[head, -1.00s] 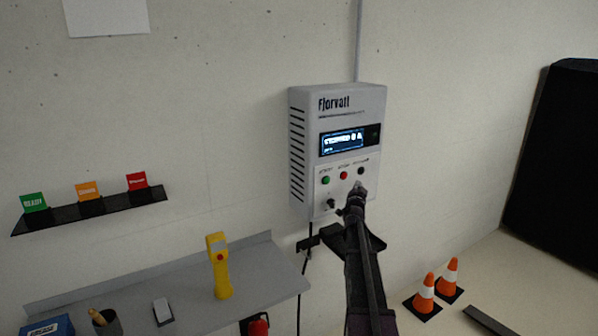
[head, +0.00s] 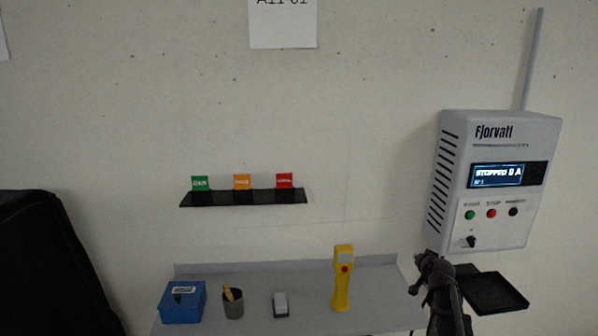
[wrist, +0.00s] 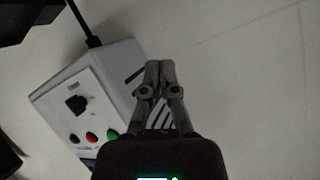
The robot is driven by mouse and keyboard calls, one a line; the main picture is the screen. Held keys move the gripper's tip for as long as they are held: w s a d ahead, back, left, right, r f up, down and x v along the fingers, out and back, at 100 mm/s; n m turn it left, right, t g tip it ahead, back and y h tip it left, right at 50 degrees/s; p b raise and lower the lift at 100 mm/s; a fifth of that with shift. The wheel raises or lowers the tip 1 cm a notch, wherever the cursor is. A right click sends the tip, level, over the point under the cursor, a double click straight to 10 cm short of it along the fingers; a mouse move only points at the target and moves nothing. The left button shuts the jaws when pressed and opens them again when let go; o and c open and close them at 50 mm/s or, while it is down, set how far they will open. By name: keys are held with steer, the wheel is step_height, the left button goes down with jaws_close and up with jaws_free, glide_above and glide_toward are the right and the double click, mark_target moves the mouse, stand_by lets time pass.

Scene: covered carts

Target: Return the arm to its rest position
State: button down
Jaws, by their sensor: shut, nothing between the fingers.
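My gripper (head: 428,262) is shut and empty. In the head view it is below and slightly left of the grey Fjorvatt wall box (head: 497,150), apart from it as far as I can tell. In the wrist view the closed fingers of my gripper (wrist: 160,72) point up the picture, and the wall box (wrist: 85,100) is behind and to the left of them. The box's display (head: 507,174) reads "STOPPED 0 A". Below the display are a green button, a red button, a black button and a black knob (head: 471,241).
A black tray (head: 492,291) sticks out beneath the box, close to my arm. A grey shelf (head: 372,283) holds a yellow handheld meter (head: 342,280), a blue box (head: 183,302), a cup (head: 233,305) and a small grey block. A black rack (head: 244,198) carries three coloured cards. A dark shape (head: 50,260) stands at far left.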

steer(key=s+a+f+n+g+y, duration=0.1)
steer(key=s+a+f+n+g, duration=0.2)
steer(key=s+a, duration=0.4)
steer(key=s+a+f+n+g+y, duration=0.15)
steer(key=s+a+f+g, duration=0.3)
steer(key=a, duration=0.45)
steer(key=s+a+f+g, duration=0.1)
steer(key=s+a+g, duration=0.1)
steer(key=s, duration=0.6)
steer(key=s+a+f+n+g+h, duration=0.1)
steer(key=s+a+f+g, duration=0.1)
steer(key=s, duration=0.7)
steer(key=shift+s+a+g, duration=0.2)
steer(key=shift+a+g, duration=0.55)
steer(key=shift+a, duration=0.4)
